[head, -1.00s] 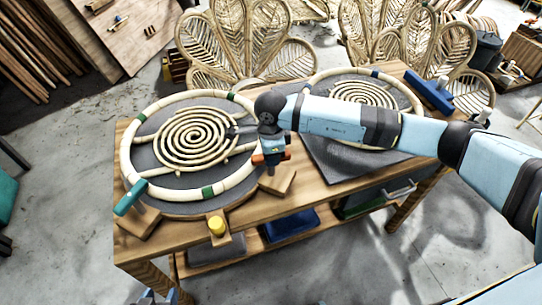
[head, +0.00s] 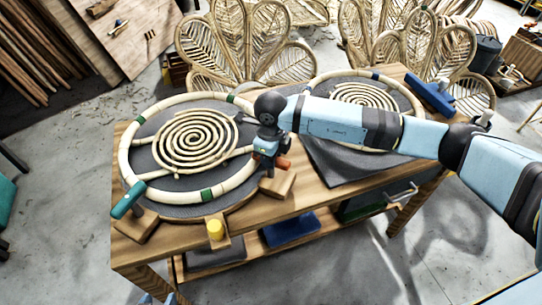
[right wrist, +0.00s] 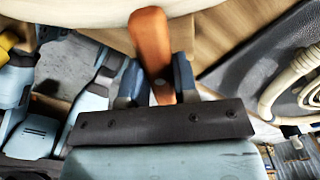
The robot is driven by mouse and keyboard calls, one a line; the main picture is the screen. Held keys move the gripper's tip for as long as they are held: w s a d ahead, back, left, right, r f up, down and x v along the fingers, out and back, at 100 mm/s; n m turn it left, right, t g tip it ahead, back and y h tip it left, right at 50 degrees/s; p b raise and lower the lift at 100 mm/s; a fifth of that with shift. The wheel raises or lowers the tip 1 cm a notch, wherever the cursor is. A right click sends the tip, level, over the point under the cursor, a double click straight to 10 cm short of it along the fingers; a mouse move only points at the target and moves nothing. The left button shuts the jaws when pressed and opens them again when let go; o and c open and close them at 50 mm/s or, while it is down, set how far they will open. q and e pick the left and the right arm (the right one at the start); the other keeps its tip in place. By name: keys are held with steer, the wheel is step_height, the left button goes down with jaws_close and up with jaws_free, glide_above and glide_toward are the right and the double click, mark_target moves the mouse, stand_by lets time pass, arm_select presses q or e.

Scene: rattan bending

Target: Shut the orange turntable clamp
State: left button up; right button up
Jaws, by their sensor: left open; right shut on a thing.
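The orange clamp handle (head: 283,163) is at the right front edge of the round turntable (head: 185,212), above a wooden block (head: 279,185). In the right wrist view the orange handle (right wrist: 150,45) stands between the two blue fingers of my right gripper (right wrist: 155,78), which is shut on it. In the head view my right gripper (head: 266,148) points down and hides part of the clamp, so I cannot tell whether the clamp is closed. My left gripper (head: 152,298) shows only in part at the bottom edge, open and away from the clamp.
A rattan ring with a spiral (head: 195,140) lies on the turntable. A teal handle (head: 128,200) and a yellow knob (head: 215,228) sit at its left and front edges. A second spiral panel (head: 362,98) and a blue clamp (head: 430,95) are on the right. My right arm crosses above the table.

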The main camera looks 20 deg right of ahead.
stand_by(0.4)
steer(key=o, duration=0.9)
steer(key=shift+r, duration=6.95)
